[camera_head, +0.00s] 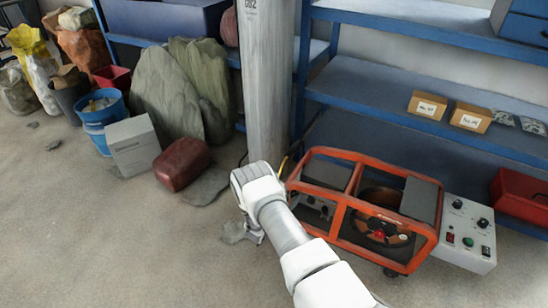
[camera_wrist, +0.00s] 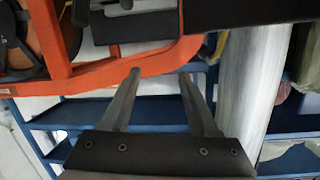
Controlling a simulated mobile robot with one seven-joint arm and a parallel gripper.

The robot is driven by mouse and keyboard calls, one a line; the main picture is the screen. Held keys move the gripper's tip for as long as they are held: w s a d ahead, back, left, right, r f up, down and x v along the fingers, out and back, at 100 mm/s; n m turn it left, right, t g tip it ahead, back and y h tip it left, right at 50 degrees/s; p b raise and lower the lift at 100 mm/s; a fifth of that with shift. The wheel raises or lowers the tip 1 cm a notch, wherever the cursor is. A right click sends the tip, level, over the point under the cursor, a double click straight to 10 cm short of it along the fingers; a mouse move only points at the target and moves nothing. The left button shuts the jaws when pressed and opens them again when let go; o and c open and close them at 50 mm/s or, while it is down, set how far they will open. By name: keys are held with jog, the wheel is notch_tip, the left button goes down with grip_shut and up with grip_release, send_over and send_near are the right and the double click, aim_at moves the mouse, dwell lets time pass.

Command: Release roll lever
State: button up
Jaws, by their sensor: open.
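The orange-framed machine (camera_head: 345,222) stands on the floor at centre right, with a dark roll (camera_head: 382,225) inside its frame. A grey control box (camera_head: 466,236) with knobs and buttons sits at its right. My gripper (camera_wrist: 160,74) is open and empty in the wrist view. Its two fingers are apart and their tips appear close to the orange frame (camera_wrist: 150,63); I cannot tell whether they touch. In the head view my wrist, left of the machine, mostly hides the gripper. I cannot make out the roll lever clearly in either view.
A grey column (camera_head: 268,90) rises behind my arm. Blue shelving (camera_head: 430,75) with small boxes stands behind the machine. A dark red container (camera_head: 182,164), a grey box (camera_head: 133,145) and a blue bucket (camera_head: 101,120) stand left. The floor at lower left is clear.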

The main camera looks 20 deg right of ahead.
jog(key=w+a+r+y, duration=0.2)
jog(key=w+r, duration=0.2)
jog(key=r, duration=0.2)
jog(key=w+a+r+n+y+p, duration=0.1)
jog(key=w+a+r+y, duration=0.1)
jog(key=w+r, duration=0.2)
notch_tip(320, 180, up, 3)
jog(key=shift+a+r+t, duration=0.1)
jog(key=shift+a+t, duration=0.1)
jog(key=shift+t, duration=0.1)
